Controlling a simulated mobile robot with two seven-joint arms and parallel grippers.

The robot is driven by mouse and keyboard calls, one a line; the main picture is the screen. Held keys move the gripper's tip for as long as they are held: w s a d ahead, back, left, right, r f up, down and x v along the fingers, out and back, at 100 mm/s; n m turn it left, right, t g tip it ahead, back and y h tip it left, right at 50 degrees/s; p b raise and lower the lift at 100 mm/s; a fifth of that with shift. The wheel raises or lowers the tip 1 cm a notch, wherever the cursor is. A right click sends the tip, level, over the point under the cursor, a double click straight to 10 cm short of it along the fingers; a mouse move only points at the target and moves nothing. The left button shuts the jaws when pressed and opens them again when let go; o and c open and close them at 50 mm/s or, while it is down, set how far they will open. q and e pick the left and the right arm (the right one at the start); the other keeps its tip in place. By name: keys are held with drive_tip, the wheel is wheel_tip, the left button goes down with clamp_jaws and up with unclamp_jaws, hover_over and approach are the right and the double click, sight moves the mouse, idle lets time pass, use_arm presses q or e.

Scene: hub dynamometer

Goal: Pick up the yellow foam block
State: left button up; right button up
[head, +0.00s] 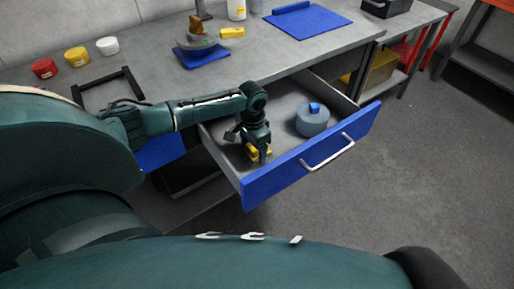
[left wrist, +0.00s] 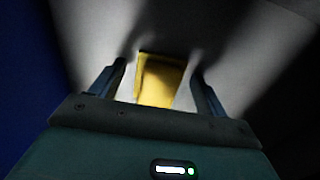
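The yellow foam block (head: 251,150) lies on the floor of the open drawer (head: 290,180), near its left end in the head view. My left gripper (head: 259,152) reaches down into the drawer over it and hides part of it. In the left wrist view the yellow block (left wrist: 160,80) sits between the two fingers of my left gripper (left wrist: 160,88). There is a gap on each side of it, so the gripper is open. I cannot tell how far down the block the fingertips reach. My right gripper does not show.
A grey round object with a blue top (head: 312,119) stands in the drawer to the right of my gripper. The drawer's blue front has a light handle (head: 328,153). The workbench (head: 150,50) holds several jars, a blue mat (head: 305,20) and another yellow piece (head: 231,32).

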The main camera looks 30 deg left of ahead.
use_arm(q)
drive_tip(key=c, duration=0.9)
drive_tip(key=shift+r, duration=0.1)
wheel_tip(320, 180, up, 10)
drive_tip(key=shift+f+p, duration=0.1)
drive_tip(key=shift+p, duration=0.7)
